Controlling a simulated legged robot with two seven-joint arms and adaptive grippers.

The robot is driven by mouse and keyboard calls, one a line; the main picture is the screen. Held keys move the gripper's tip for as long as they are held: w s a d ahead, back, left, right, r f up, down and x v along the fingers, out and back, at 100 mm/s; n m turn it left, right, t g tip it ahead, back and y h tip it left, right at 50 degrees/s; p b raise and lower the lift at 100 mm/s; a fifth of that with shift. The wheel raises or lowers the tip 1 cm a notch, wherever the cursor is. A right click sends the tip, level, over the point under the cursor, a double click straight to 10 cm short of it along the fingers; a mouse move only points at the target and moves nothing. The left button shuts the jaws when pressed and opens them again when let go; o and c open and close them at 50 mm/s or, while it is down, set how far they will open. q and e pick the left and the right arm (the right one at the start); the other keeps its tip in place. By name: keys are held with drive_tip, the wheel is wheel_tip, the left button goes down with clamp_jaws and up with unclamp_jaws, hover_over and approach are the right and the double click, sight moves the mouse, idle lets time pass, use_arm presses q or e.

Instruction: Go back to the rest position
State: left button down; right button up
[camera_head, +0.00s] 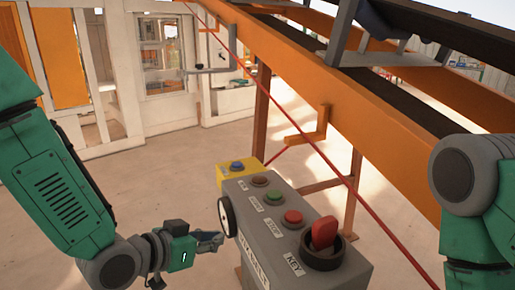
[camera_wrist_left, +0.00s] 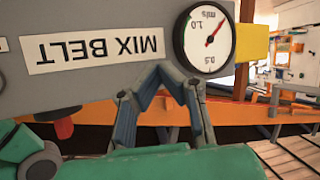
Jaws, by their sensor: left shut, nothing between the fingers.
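My left gripper (camera_head: 212,240) is shut and empty, just left of the grey control box (camera_head: 348,271). The fingers also show shut in the left wrist view (camera_wrist_left: 160,68), close below the box's "MIX BELT" label (camera_wrist_left: 92,49) and its round dial (camera_wrist_left: 205,40). I cannot tell if they touch the box. The box's top has a brown button (camera_head: 260,181), a green button (camera_head: 274,197), a red button (camera_head: 292,218) labelled STOP and a red key switch (camera_head: 324,233). My right arm shows at the right edge, but its gripper is out of view.
A yellow box with a blue button (camera_head: 237,166) stands behind the grey box. An orange conveyor frame (camera_head: 330,88) runs along the right, with a red cord (camera_head: 330,163) crossing in front. The pale floor (camera_head: 150,185) at the left is clear.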

use_arm(q)
drive_tip(key=s+a+f+n+g+y, duration=0.1)
drive_tip(key=s+a+f, duration=0.15)
drive_tip(key=f, duration=0.35)
drive_tip(key=s+a+f+n+g+y+b, duration=0.1)
drive_tip(key=s+a+f+y, duration=0.1)
drive_tip(key=s+f, duration=0.3)
drive_tip(key=s+a+f+n+g+y, duration=0.1)
drive_tip(key=s+a+f+g, duration=0.1)
drive_tip(key=f, duration=0.5)
drive_tip(key=s+a+f+n+g+y, duration=0.1)
drive_tip(key=s+a+f, duration=0.4)
drive_tip(key=s, duration=0.5)
drive_tip(key=s+a+f+n+g+y+b, duration=0.1)
drive_tip(key=s+a+f+n+g+y, duration=0.1)
drive_tip(key=s, duration=0.7)
drive_tip(key=a+f+g+y, duration=0.1)
drive_tip(key=a+f+g, duration=0.1)
drive_tip(key=a+f, duration=0.1)
drive_tip(key=shift+s+a+f+b, duration=0.3)
drive_tip(key=shift+s+a+f, duration=0.1)
drive_tip(key=shift+f, duration=0.3)
drive_tip(key=shift+w, duration=0.15)
